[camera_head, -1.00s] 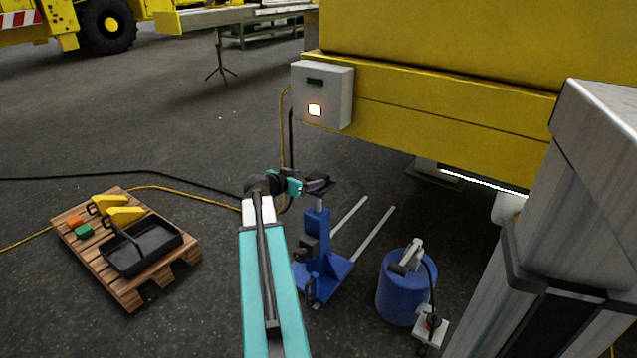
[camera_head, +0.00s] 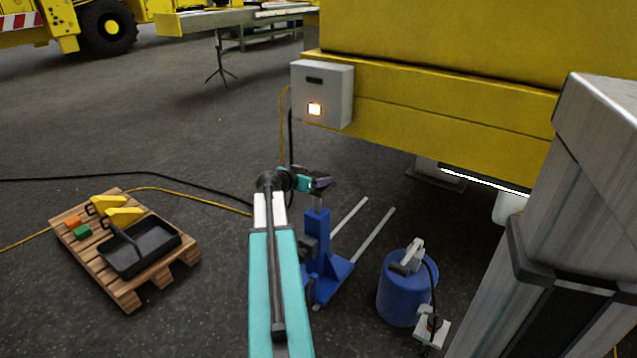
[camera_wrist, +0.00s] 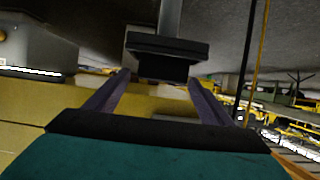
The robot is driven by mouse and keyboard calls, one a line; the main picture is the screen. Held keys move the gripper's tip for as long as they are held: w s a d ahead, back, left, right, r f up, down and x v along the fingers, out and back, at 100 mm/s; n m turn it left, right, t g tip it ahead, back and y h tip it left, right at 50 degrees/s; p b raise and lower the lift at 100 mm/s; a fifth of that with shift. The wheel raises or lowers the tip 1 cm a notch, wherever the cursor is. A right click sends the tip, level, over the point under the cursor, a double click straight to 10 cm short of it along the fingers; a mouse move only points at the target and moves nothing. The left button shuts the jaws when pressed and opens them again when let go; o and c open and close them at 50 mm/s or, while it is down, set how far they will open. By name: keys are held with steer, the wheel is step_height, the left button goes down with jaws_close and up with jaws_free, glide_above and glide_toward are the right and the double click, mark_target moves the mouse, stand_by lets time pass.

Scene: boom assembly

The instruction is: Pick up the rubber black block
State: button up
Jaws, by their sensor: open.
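The rubber black block (camera_wrist: 162,68) shows in the wrist view, which sees the scene upside down. It sits against a dark plate (camera_wrist: 168,48) on the end of a grey post. In the head view the blue jack (camera_head: 317,245) stands on the floor with a dark top, where the block is too small to tell apart clearly. My gripper (camera_wrist: 158,80) is open, its two fingers to the left and right of the block. I cannot tell whether either finger touches it. In the head view my gripper (camera_head: 318,184) is at the jack's top and partly hides it.
A yellow boom structure (camera_head: 430,115) with a grey switch box (camera_head: 335,95) is behind and above the jack. A blue drum (camera_head: 393,298) stands to the right. A wooden pallet (camera_head: 128,293) with a black tray (camera_head: 135,262) lies at left. Cables cross the floor.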

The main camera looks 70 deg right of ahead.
steer(key=shift+x, duration=1.05)
steer(key=shift+c, duration=0.3)
steer(key=c, duration=1.2)
